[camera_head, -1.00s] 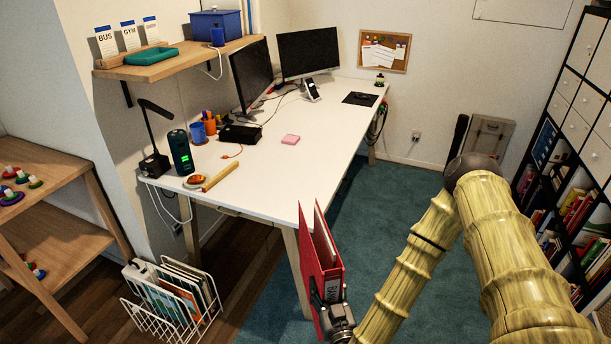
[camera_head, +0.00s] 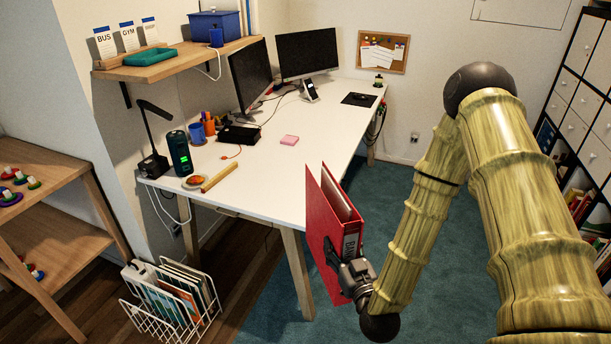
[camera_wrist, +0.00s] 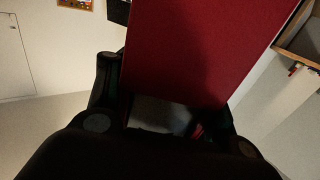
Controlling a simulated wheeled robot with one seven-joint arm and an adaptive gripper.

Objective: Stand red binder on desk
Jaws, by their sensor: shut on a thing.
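The red binder (camera_head: 326,222) is held upright, slightly tilted, in front of the desk's right front side. Its upper part rises above the level of the desk top, and its lower part hangs below it. My gripper (camera_head: 346,268) is shut on the binder's lower spine side. In the wrist view the red cover of the binder (camera_wrist: 205,50) fills the upper middle, between the dark fingers of my gripper (camera_wrist: 165,110). The white desk (camera_head: 255,185) stands behind and left of the binder. Whether the binder touches the desk edge cannot be told.
The desk's near right area is clear. A pink note block (camera_head: 289,140), a wooden roller (camera_head: 219,177), a small dish (camera_head: 196,182), a dark speaker (camera_head: 180,152) and two monitors (camera_head: 308,53) stand farther off. A wire rack (camera_head: 170,305) is on the floor, left.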

